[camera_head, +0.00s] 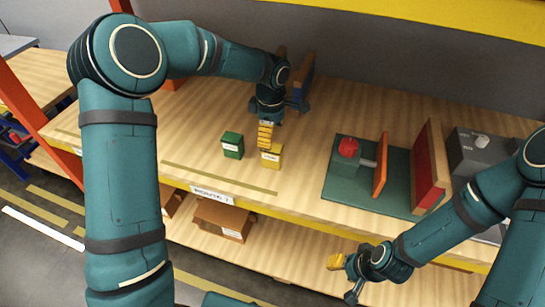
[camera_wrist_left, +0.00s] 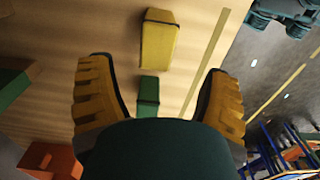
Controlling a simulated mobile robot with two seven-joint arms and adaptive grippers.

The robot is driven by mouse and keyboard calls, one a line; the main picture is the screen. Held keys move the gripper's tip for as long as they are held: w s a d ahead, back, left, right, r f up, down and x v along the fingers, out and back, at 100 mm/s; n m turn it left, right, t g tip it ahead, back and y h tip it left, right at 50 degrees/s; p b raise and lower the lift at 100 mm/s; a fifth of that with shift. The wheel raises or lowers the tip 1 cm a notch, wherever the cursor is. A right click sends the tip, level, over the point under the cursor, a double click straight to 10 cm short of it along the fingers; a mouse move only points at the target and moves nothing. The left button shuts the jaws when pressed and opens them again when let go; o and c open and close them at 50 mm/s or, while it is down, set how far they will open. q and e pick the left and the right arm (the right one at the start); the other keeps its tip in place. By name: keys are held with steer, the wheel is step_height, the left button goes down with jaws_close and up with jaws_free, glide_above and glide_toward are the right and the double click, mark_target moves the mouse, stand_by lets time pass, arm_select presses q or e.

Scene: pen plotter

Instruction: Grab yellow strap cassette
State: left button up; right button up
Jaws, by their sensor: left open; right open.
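The yellow strap cassette (camera_head: 272,156) is a small upright yellow block with a white label, standing on the wooden shelf in the head view. My left gripper (camera_head: 265,134) hangs just above and behind it, pointing down. In the left wrist view, the yellow cassette (camera_wrist_left: 160,40) lies above the gap between the two spread fingers, so the gripper is open and empty. A green cassette (camera_head: 232,145) stands to the left of the yellow one; it also shows between the fingers in the wrist view (camera_wrist_left: 148,97). My right gripper (camera_head: 345,276) is open and empty before the shelf's front edge.
A green base (camera_head: 342,187) with a red knob (camera_head: 348,147), an orange plate (camera_head: 380,165) and a red panel (camera_head: 430,168) stands to the right. A grey box (camera_head: 475,150) is beyond it. A cardboard box (camera_head: 222,218) sits on the lower shelf. The shelf left of the cassettes is clear.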

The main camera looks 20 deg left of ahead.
mark_target(272, 151)
arm_select(q)
step_height(272, 151, down, 8)
steer(key=shift+w+d+r+b, duration=0.1)
steer(key=shift+w+b, duration=0.05)
steer(key=shift+b, duration=0.65)
steer(key=c, duration=1.3)
